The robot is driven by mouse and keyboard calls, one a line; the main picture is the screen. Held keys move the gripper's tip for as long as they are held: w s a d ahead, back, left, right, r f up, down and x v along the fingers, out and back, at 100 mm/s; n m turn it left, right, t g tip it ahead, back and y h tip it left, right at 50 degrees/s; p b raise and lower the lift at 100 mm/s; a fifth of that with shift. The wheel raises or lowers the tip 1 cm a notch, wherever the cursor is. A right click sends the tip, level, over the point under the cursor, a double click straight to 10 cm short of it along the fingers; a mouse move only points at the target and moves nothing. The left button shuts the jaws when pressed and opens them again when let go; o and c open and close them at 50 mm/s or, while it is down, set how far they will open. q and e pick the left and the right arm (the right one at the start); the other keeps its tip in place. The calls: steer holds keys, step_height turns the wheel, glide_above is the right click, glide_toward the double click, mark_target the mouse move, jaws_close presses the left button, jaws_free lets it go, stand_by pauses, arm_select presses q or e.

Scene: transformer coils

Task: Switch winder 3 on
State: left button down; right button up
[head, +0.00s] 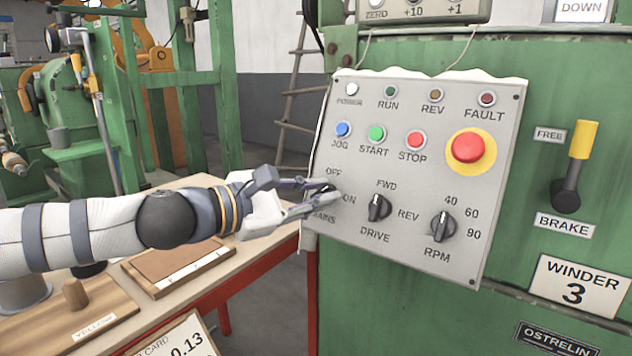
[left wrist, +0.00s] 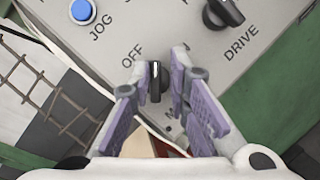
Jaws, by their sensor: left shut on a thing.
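The winder 3 control panel (head: 420,150) faces me on a green machine, with a plate (head: 574,288) reading WINDER 3 at the lower right. My left gripper (head: 318,192) is at the panel's lower left, at the OFF/ON mains switch, and hides much of it. In the left wrist view, the black mains knob (left wrist: 156,82) with a pale pointer line sits between the fingers of my left gripper (left wrist: 157,84), shut on it. The OFF label shows beside it; its exact setting is hard to tell. The POWER lamp (head: 352,89) looks white. My right gripper is not in view.
The drive knob (head: 379,208), RPM knob (head: 443,226) and red emergency stop (head: 467,147) are to the right on the panel. The brake lever (head: 573,168) is beyond them. A wooden bench (head: 190,268) lies below my left arm.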

arm_select(q)
steer(key=m, duration=0.1)
steer(key=r+m+g+p, duration=0.1)
steer(key=m+p, duration=0.1)
steer(key=m, duration=0.1)
steer(key=shift+w+a+r, duration=0.2)
steer(key=shift+w+r, duration=0.05)
steer(key=shift+r, duration=0.15)
steer(key=m+g, duration=0.1)
steer(key=m, duration=0.1)
steer(key=m+g+y+p, duration=0.1)
steer(key=m, duration=0.2)
steer(key=shift+f+p, duration=0.2)
steer(key=shift+p, duration=0.1)
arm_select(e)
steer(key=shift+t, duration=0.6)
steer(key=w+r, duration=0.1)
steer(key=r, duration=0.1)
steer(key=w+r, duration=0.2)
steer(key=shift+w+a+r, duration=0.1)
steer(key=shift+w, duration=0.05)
arm_select(q)
steer(key=shift+s+d+f+m, duration=0.1)
steer(key=shift+s+f+m, duration=0.05)
steer(key=shift+f+m, duration=0.15)
